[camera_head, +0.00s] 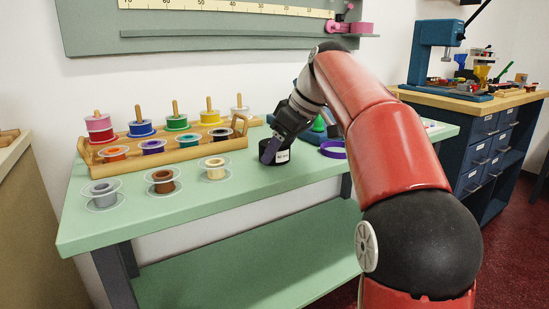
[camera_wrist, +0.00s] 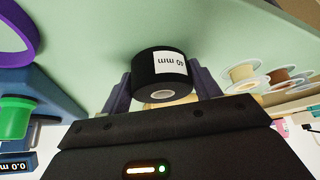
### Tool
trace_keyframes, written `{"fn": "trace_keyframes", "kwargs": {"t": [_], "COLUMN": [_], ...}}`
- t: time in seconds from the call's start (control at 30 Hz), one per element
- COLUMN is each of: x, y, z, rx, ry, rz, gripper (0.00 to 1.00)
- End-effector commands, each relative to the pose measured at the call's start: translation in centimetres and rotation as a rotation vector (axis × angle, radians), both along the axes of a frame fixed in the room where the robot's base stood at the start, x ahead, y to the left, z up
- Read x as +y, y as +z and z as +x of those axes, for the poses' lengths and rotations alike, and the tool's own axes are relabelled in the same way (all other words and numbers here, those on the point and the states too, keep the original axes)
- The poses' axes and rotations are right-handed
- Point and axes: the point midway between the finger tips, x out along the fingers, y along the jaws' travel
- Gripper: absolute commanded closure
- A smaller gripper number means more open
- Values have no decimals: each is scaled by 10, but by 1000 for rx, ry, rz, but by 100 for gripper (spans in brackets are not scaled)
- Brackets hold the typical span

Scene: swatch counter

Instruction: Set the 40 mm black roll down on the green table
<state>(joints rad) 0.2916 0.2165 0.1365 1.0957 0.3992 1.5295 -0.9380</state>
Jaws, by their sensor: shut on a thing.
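The black roll (camera_head: 279,157) with a white label sits between the fingers of my gripper (camera_head: 270,150), at or just above the green table (camera_head: 250,190). In the wrist view the black roll (camera_wrist: 150,68) shows its label reading "40 mm" and its hollow core. My gripper (camera_wrist: 160,90) is shut on it, one grey finger on each side. The green table (camera_wrist: 110,30) lies beyond the roll. I cannot tell for sure whether the roll touches the tabletop.
A wooden rack (camera_head: 165,150) of coloured spools stands to the left. Three loose spools, grey (camera_head: 102,193), brown (camera_head: 163,181) and cream (camera_head: 215,169), lie in front. A purple ring (camera_head: 333,149) and a blue device with a green part are to the right. The front tabletop is clear.

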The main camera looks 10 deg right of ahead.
Motion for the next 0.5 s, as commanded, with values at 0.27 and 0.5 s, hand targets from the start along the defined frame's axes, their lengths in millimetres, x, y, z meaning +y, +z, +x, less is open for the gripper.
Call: {"fn": "trace_keyframes", "kwargs": {"t": [0.27,0.5], "x": [0,0], "y": [0,-1], "z": [0,0], "rx": [-1,0], "ry": [1,1], "rz": [0,0], "gripper": [61,16]}}
